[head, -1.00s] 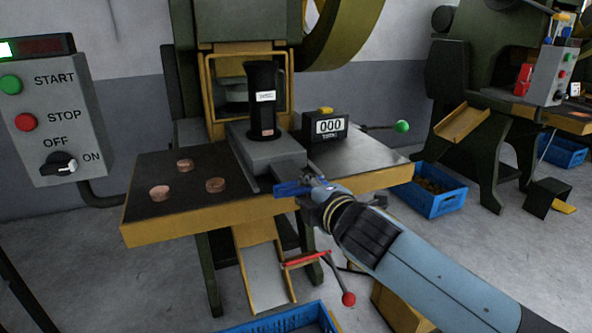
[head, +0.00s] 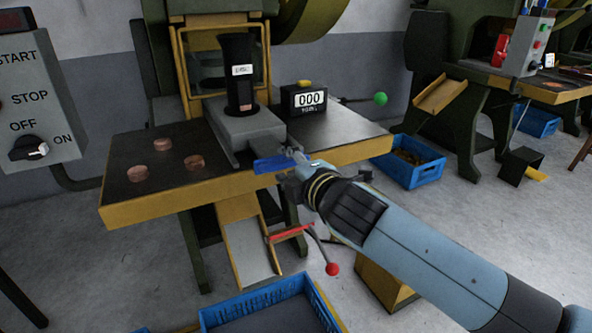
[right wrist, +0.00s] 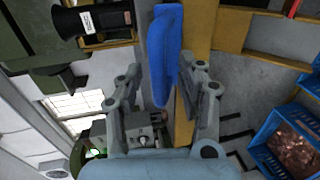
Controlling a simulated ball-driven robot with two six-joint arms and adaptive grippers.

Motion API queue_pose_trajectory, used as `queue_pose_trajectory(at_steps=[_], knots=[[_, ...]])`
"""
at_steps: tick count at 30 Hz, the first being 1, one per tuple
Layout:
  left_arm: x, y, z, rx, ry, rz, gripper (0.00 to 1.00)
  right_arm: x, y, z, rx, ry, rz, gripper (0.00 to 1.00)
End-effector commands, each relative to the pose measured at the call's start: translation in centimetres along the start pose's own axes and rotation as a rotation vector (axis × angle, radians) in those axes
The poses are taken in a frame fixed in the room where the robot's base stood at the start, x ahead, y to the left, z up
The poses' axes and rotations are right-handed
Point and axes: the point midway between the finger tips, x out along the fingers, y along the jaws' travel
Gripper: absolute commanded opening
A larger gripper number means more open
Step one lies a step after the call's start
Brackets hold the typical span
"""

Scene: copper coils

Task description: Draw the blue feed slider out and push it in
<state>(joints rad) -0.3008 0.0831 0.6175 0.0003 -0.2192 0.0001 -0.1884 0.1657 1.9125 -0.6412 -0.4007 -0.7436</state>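The blue feed slider handle (head: 272,164) sticks out at the front edge of the press table, at the end of the grey feed block (head: 245,130). In the right wrist view the blue handle (right wrist: 166,50) lies lengthwise between the fingers of my right gripper (right wrist: 163,70). The fingers are apart, with a gap visible on the handle's left side; the right finger is close to it, and contact is unclear. In the head view my right gripper (head: 290,166) is at the handle, partly overlapping it. My left gripper is not in view.
A black tube (head: 239,75) stands on the feed block, beside a counter (head: 304,98) reading 000. Copper discs (head: 139,174) lie on the table's left. A red-knobbed lever (head: 332,268) and chute (head: 250,248) are below. A blue crate (head: 225,316) stands in front.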

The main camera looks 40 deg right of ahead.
Motion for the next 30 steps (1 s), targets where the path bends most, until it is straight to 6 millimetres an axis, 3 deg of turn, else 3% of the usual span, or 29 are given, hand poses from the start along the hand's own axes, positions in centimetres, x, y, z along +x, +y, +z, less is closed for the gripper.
queue_pose_trajectory(at_steps=[16, 21, 29, 30], knots=[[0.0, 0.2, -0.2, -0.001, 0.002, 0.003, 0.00, -10.4, -0.2, 0.0, 0.002, -0.001, -0.005, 0.38], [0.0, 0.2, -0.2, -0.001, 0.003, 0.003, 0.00, -11.7, -0.1, 0.0, 0.001, -0.001, -0.002, 0.38], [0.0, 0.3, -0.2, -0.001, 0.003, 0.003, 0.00, -11.8, -0.1, 0.0, 0.001, -0.001, -0.001, 0.38], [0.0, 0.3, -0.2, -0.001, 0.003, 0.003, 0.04, -11.8, -0.1, 0.0, 0.001, -0.001, -0.002, 0.38]])
